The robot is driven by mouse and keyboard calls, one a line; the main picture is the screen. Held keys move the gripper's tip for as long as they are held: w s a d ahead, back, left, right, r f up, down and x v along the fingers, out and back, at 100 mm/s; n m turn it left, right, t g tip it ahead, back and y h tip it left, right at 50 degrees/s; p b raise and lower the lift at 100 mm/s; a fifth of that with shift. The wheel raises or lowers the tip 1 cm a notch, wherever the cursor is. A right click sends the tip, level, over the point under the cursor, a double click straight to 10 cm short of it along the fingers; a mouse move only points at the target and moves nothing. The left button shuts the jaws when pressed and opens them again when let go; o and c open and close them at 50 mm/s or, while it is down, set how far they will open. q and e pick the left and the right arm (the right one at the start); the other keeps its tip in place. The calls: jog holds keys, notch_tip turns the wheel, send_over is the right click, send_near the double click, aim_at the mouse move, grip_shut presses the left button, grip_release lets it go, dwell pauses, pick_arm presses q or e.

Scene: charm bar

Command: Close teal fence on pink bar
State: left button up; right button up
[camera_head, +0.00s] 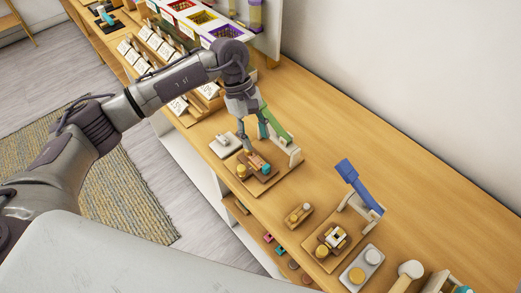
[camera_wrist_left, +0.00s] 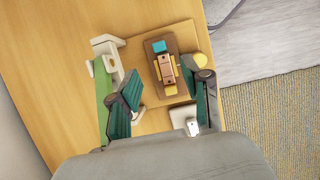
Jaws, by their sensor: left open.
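A wooden station board (camera_head: 258,184) on the counter carries a small brown block. In the left wrist view, a teal piece (camera_wrist_left: 159,46) lies at one end of the block, with a pinkish bar (camera_wrist_left: 165,70) beside it and a yellow piece at the other end. The teal piece also shows in the head view (camera_head: 256,161). A green lever (camera_head: 276,125) stands raised at the station's white bracket (camera_head: 294,155). My left gripper (camera_head: 253,142) is open above the station. In the wrist view its fingers (camera_wrist_left: 170,80) are either side of the block, apparently empty. My right gripper is out of view.
A yellow knob (camera_head: 241,171) sits beside the block. A white plate (camera_head: 225,146) is at the station's left. Another station has a raised blue lever (camera_head: 358,186). Card racks and coloured bins stand farther back. The counter by the wall is clear.

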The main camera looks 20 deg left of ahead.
pick_arm(q)
jog(key=shift+v, duration=1.45)
